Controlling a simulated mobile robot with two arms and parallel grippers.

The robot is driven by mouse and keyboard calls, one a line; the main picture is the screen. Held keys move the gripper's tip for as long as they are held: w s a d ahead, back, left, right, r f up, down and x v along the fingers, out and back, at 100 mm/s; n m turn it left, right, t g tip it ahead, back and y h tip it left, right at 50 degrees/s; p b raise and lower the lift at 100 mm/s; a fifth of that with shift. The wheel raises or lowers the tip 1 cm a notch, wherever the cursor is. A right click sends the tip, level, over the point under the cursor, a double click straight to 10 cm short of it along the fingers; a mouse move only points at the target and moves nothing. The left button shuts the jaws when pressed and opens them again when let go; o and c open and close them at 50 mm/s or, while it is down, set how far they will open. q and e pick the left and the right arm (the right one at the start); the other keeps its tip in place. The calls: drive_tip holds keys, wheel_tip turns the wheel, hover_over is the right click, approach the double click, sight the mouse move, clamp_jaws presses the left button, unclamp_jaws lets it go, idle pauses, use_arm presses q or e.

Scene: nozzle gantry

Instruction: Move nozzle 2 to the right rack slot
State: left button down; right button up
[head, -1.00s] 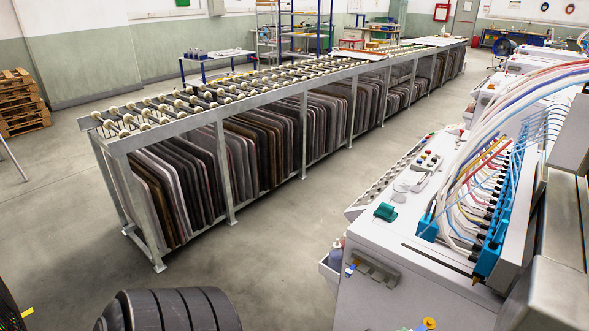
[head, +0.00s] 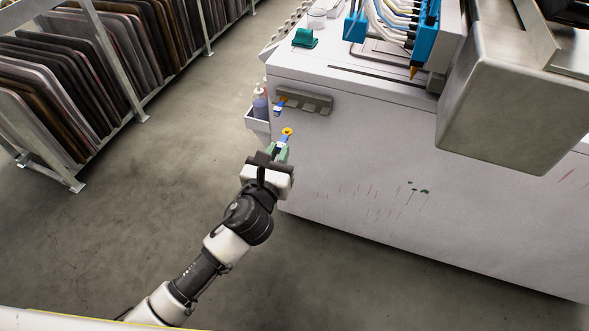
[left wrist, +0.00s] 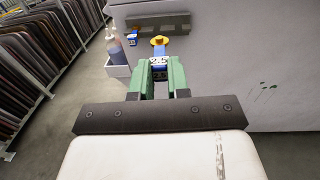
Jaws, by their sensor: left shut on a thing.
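My left gripper (head: 279,150) is shut on a nozzle with a yellow top and blue body (head: 287,132), held upright beside the white machine's side. In the left wrist view, the nozzle (left wrist: 159,41) stands between the green fingers (left wrist: 160,76); its white label seems to read "2.5". The grey rack (head: 310,102) is fixed to the machine's side, beyond the held nozzle, with a gap between them in the head view. Another nozzle, blue with an orange top (head: 278,108), sits at the rack's left end. The right part of the rack looks empty. My right gripper is out of view.
The white machine (head: 420,190) fills the right side. A holder with bottles (head: 260,105) hangs left of the rack. A metal housing (head: 510,90) juts out at upper right. A rack of panels (head: 80,80) stands at left, with clear floor between.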

use_arm(q)
drive_tip(key=w+d+f+h+b, duration=0.1)
drive_tip(key=w+d+f+b, duration=0.3)
drive_tip(key=w, duration=0.4)
drive_tip(key=shift+w+d+m+b, duration=0.4)
drive_tip(key=shift+d+b, duration=0.25)
drive_tip(key=shift+b, duration=0.15)
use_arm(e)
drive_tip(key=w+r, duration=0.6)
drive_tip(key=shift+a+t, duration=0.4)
use_arm(q)
drive_tip(key=shift+w+d, duration=0.1)
drive_tip(key=shift+w, duration=0.2)
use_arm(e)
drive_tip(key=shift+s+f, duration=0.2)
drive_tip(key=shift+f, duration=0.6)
use_arm(q)
drive_tip(key=shift+p, duration=0.3)
drive_tip(key=shift+w, duration=0.1)
drive_tip(key=shift+d, duration=0.1)
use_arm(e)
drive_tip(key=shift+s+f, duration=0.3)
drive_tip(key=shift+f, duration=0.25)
use_arm(q)
drive_tip(key=shift+w+d, duration=0.1)
drive_tip(key=shift+w, duration=0.3)
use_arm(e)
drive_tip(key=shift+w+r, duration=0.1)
